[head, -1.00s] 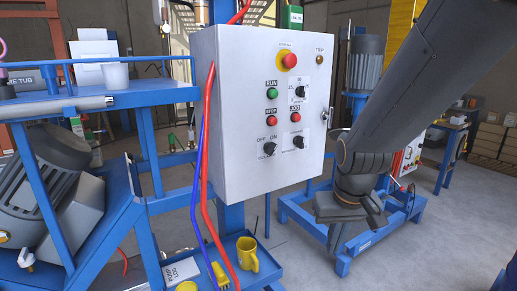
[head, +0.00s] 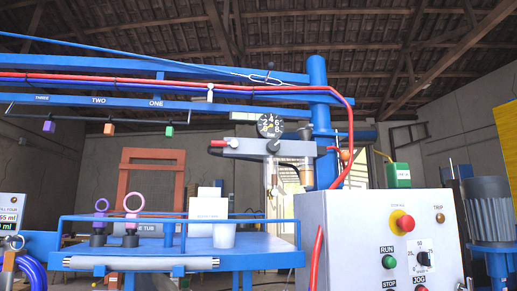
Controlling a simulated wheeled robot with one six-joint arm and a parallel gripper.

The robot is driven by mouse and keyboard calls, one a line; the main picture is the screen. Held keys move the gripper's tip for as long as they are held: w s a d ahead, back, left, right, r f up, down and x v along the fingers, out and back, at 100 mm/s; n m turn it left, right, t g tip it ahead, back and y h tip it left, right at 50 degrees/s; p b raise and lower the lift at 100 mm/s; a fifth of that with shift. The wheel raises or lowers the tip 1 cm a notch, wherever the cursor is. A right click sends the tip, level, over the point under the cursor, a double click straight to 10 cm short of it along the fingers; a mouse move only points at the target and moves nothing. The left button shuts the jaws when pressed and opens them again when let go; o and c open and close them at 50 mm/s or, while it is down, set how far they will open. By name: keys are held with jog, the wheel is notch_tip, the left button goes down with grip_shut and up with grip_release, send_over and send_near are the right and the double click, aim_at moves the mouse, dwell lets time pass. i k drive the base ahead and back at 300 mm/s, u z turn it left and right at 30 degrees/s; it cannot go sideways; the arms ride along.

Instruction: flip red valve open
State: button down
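A small red part (head: 217,143), which looks like the red valve's handle, sits at the left end of a grey air unit (head: 262,148). The unit carries a black round gauge (head: 270,126) on top and clear bowls (head: 272,178) below. It is fixed beside the blue post (head: 320,95). The red part is too small to tell whether it stands open or closed. My gripper is not in this view.
A grey control box (head: 365,235) with an emergency stop (head: 403,222) stands at the lower right. Red hoses (head: 345,125) and blue beams (head: 200,62) run above.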

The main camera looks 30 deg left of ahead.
aim_at(234, 144)
jog(key=z, duration=0.4)
jog(key=i, duration=0.15)
jog(key=u, duration=2.3)
